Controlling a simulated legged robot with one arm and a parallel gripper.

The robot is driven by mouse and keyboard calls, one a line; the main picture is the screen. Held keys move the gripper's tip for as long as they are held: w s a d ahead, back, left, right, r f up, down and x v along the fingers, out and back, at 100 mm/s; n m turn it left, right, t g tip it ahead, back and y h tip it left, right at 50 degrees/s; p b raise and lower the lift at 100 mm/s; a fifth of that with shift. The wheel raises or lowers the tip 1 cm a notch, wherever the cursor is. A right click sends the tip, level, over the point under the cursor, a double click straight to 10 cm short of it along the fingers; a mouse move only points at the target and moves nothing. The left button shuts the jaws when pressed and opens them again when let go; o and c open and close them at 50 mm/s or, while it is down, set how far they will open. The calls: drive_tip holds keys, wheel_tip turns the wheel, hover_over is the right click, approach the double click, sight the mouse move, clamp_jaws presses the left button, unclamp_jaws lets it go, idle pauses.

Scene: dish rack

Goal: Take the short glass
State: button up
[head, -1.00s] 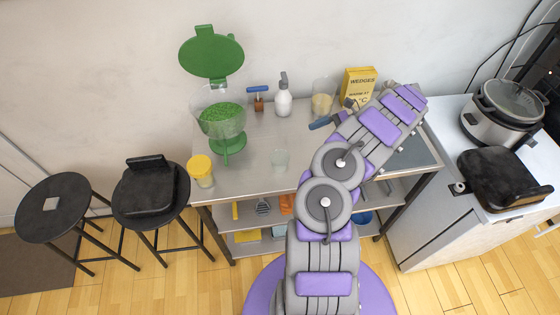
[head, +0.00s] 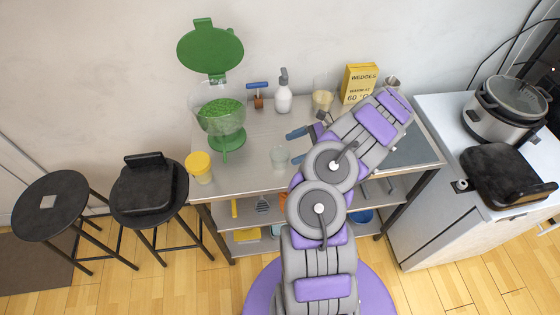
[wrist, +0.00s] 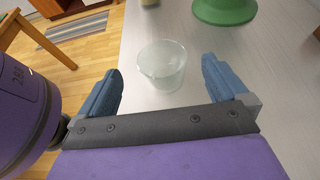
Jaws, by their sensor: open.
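The short glass (head: 280,157) is clear and stands upright on the metal table, in front of the middle. In the wrist view the short glass (wrist: 162,66) stands just beyond my gripper, between the lines of its two fingers. My gripper (wrist: 160,82) is open and empty, with blue fingers on either side. In the head view my gripper (head: 297,146) is just right of the glass, with one blue finger showing above and part of the other below. I cannot tell whether the fingers reach around the glass.
The metal table (head: 250,178) also holds a green dispenser (head: 227,144), a yellow-lidded jar (head: 200,168), a white spray bottle (head: 283,95), a taller glass (head: 322,97) and a yellow box (head: 359,83). The table's front edge lies close to the short glass.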

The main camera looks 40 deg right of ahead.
sight(270, 158)
drive_tip(key=b+x, duration=0.1)
drive_tip(key=x, duration=0.2)
drive_tip(key=b+x, duration=0.1)
drive_tip(key=x, duration=0.1)
drive_tip(key=shift+w+f, duration=0.2)
drive_tip(key=shift+f, duration=0.35)
drive_tip(key=shift+w+a+f, duration=0.15)
drive_tip(key=shift+w+a, duration=0.1)
drive_tip(key=shift+a, duration=0.15)
drive_tip(key=c, duration=1.2)
